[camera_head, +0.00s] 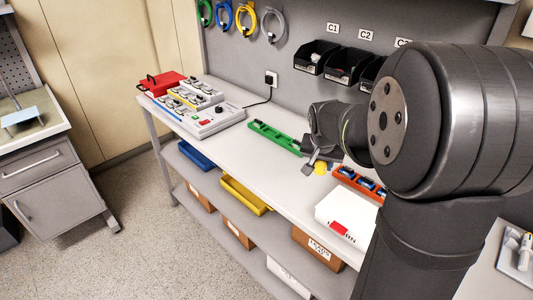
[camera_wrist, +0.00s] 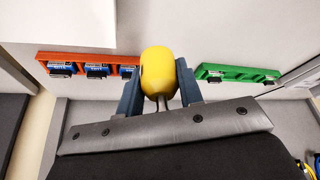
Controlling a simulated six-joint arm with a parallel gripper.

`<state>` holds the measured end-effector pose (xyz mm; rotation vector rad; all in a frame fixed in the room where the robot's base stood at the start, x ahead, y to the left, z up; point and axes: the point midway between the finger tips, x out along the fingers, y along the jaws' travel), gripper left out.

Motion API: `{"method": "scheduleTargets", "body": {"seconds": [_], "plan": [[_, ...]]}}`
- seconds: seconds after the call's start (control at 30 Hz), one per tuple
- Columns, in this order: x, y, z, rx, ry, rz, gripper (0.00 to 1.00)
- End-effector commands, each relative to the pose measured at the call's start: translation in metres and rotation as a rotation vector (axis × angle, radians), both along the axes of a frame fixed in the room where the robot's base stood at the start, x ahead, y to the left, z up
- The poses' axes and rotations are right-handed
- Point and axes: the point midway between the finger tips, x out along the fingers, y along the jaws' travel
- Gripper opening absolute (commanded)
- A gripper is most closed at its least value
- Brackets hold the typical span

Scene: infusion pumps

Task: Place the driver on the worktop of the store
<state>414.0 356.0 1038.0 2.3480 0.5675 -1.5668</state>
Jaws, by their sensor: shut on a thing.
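The driver shows as a yellow handle (camera_wrist: 158,72) between my two fingers in the wrist view, with a thin metal part just visible behind it. My gripper (camera_wrist: 160,86) is shut on this handle. In the head view the yellow handle (camera_head: 320,168) shows beside my gripper (camera_head: 312,163), over the white bench top (camera_head: 262,163). I cannot tell how far it is above the bench. The rest of the driver is hidden by my gripper. A second worktop (camera_head: 40,118) lies at the far left, on a grey cabinet; I cannot tell which worktop is the store's.
A green rack (camera_head: 273,138) and an orange rack (camera_head: 357,182) with blue parts flank my gripper. A white box (camera_head: 345,215) stands at the front right, a grey device (camera_head: 213,121) and red case (camera_head: 162,83) at the left. Black bins (camera_head: 316,57) hang behind.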

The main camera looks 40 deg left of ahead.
Motion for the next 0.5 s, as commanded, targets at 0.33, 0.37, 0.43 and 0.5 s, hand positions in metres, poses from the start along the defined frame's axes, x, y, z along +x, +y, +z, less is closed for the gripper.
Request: {"method": "scheduleTargets", "body": {"seconds": [0.33,0.37,0.43,0.5], "plan": [[-0.026,0.074,-0.048,-0.002,0.001,0.004,0.10],[-0.027,0.078,-0.051,-0.003,0.002,0.004,0.10],[-0.030,0.087,-0.056,-0.002,0.001,0.002,0.10],[-0.031,0.093,-0.059,0.000,0.000,0.001,0.10]]}}
